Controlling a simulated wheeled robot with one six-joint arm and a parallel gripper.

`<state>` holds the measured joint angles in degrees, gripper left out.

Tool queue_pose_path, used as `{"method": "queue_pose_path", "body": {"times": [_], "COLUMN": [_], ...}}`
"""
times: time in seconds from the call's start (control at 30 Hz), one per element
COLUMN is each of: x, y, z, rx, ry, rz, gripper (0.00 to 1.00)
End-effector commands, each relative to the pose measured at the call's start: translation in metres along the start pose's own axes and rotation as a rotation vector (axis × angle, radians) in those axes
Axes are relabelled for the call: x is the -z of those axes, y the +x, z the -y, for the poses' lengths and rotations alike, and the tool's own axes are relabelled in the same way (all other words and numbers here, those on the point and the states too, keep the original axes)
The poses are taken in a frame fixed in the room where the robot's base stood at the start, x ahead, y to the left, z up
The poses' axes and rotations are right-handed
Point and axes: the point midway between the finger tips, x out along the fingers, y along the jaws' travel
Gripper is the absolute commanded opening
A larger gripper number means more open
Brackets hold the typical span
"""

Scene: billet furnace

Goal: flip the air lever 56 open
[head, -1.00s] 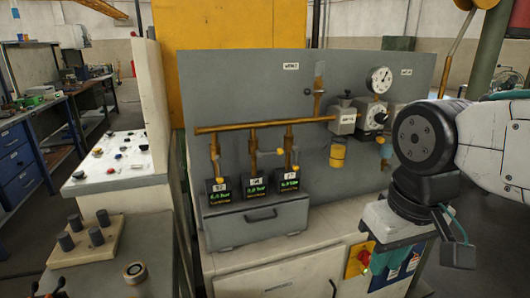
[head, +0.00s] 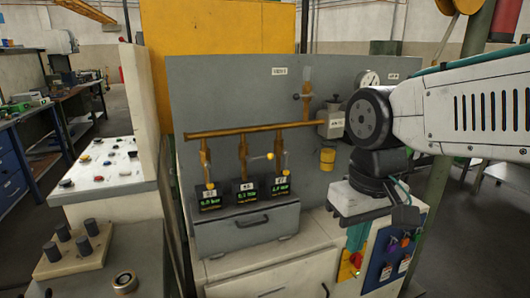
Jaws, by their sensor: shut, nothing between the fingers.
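Three brass drop pipes hang from a brass manifold pipe (head: 250,131) on the grey panel. Each ends above a small black display box with green text. The middle box (head: 246,194) has a white tag that may read 56, too small to be sure. On the middle pipe, a lever (head: 260,157) with a pale tip points sideways to the right, across the pipe. The left pipe (head: 205,160) and right pipe (head: 283,155) show no clear sideways lever. My gripper (head: 352,205) is shut and empty, right of and lower than the levers, apart from them.
A grey drawer box (head: 247,230) stands under the displays. A regulator with a yellow bowl (head: 328,157) and a round gauge (head: 368,79) are on the panel, close to my arm. A button console (head: 103,165) is at the left. The space before the levers is clear.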

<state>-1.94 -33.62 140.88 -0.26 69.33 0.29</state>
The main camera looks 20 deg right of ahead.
Motion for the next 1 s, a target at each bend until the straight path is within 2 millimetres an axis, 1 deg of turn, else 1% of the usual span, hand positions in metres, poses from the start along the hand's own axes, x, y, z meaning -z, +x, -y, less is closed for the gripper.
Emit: {"method": "queue_pose_path", "body": {"times": [0.03,0.17,0.2,0.27,0.3,0.37,0.4,0.47,0.5,0.57,0.6,0.7,0.73,1.0], "x": [0.022,0.083,0.103,0.134,0.155,0.186,0.206,0.233,0.250,0.273,0.285,0.301,0.303,0.305], "y": [-0.006,-0.022,-0.028,-0.035,-0.041,-0.049,-0.055,-0.064,-0.070,-0.082,-0.091,-0.111,-0.114,-0.116], "z": [0.002,0.008,0.010,0.014,0.017,0.020,0.023,0.026,0.028,0.031,0.032,0.032,0.032,0.032], "rx": [0.000,0.000,0.000,0.001,0.002,0.004,0.005,0.007,0.008,0.010,0.012,0.014,0.015,0.016], "ry": [-0.008,-0.023,-0.027,-0.034,-0.037,-0.042,-0.044,-0.046,-0.047,-0.047,-0.045,-0.041,-0.040,-0.037], "rz": [-0.005,-0.057,-0.078,-0.113,-0.140,-0.182,-0.212,-0.258,-0.290,-0.342,-0.376,-0.443,-0.455,-0.472], "gripper": [0.00,0.00,0.00,0.00,0.00,0.00,0.00,0.00,0.00,0.00,0.00,0.00,0.00,0.00]}}
